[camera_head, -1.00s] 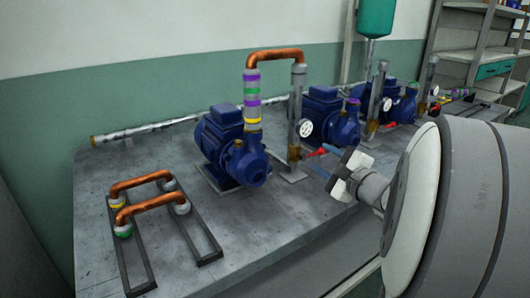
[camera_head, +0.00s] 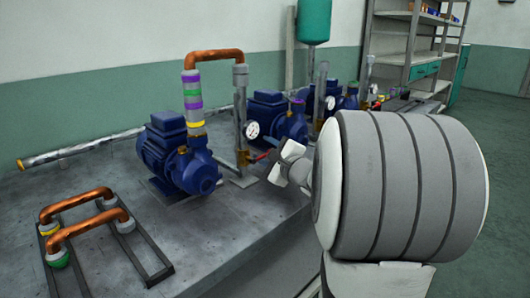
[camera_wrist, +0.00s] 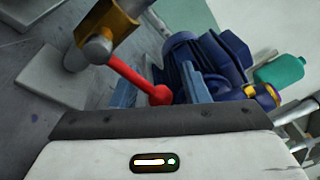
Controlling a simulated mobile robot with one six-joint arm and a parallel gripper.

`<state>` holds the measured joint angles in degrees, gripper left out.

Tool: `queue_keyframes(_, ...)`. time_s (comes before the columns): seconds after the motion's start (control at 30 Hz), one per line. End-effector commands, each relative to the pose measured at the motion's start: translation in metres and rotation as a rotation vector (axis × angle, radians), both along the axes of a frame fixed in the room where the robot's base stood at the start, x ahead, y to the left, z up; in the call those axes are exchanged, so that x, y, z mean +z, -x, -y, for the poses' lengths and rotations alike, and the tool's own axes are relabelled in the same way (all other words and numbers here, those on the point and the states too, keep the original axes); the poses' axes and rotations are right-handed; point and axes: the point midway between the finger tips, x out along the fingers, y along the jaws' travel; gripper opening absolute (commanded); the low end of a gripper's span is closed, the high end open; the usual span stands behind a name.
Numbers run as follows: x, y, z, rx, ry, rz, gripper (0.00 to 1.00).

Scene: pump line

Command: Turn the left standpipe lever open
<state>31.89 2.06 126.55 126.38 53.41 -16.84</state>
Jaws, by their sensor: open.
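The left standpipe (camera_head: 240,115) is a grey upright pipe joined by a copper bend to the nearest blue pump. Its red lever (camera_head: 262,156) sticks out to the right from a brass valve low on the pipe. My gripper (camera_head: 267,153) is open at the lever's free end. In the wrist view the red lever (camera_wrist: 132,76) runs from the brass valve (camera_wrist: 112,22) down to a rounded end between my two blue fingers (camera_wrist: 160,90). A gap shows on at least one side; I cannot tell whether a finger touches it.
A round gauge (camera_head: 252,130) sits on the standpipe just above the lever. The nearest blue pump (camera_head: 180,155) stands to the left. More pumps and standpipes stand behind. Two copper pipes (camera_head: 85,215) lie on a rack at the front left. The bench front is clear.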

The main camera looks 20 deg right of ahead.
Motion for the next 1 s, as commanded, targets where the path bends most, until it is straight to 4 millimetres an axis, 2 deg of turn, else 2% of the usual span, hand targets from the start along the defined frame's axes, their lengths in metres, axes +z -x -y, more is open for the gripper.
queue_keyframes(0.1, 0.0, 0.0002, -0.0002, 0.0, 0.0, 0.0, 0.4)
queue_keyframes(0.6, 0.0005, 0.0002, -0.0007, 0.002, 0.0, 0.001, 0.0)
queue_keyframes(1.0, 0.0008, 0.0016, 0.0044, -0.007, -0.017, -0.003, 0.0)
